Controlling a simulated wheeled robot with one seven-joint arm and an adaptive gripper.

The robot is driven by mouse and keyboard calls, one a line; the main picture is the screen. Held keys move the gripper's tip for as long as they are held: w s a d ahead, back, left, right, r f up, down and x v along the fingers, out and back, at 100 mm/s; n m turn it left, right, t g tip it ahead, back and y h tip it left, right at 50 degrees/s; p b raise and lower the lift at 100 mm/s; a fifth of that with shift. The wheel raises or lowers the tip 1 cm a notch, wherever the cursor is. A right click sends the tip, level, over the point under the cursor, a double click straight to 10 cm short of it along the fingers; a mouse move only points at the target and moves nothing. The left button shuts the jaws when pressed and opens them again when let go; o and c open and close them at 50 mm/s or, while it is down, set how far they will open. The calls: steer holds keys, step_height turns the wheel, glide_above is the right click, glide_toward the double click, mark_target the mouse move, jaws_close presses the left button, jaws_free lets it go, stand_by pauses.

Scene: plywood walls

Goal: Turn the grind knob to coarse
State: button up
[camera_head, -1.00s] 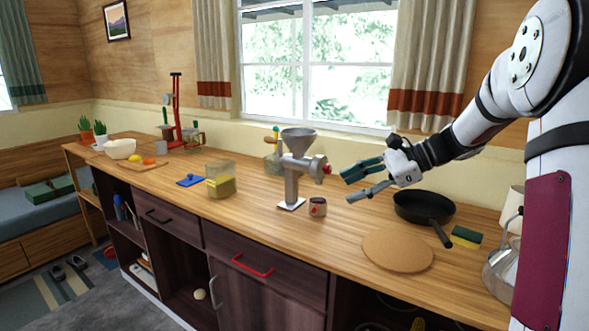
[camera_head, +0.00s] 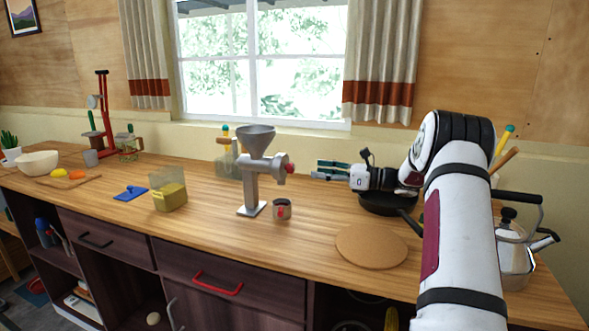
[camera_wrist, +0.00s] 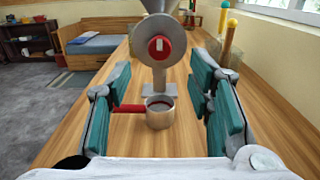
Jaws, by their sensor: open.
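A grey metal grinder (camera_head: 250,185) with a funnel on top stands on the wooden counter. Its red grind knob (camera_head: 290,168) sits at the end of the housing, facing my gripper. In the wrist view the knob (camera_wrist: 159,47) is a red disc with a pale mark near its centre, ahead of the fingers. My gripper (camera_head: 316,170) is open, with teal pads, to the right of the knob and apart from it. In the wrist view the open gripper (camera_wrist: 165,95) has nothing between its fingers. A small metal cup (camera_head: 282,209) with a red handle stands below the knob.
A round cork mat (camera_head: 371,246) lies to the right. A black pan (camera_head: 385,204) sits behind it and a kettle (camera_head: 514,250) stands at the far right. A container (camera_head: 169,197) of yellow contents is left of the grinder.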

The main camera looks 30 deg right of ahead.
mark_target(293, 168)
steer(key=x, duration=0.8)
steer(key=shift+w+a, duration=0.2)
steer(key=shift+w, duration=0.05)
steer(key=shift+c, duration=0.4)
jaws_close()
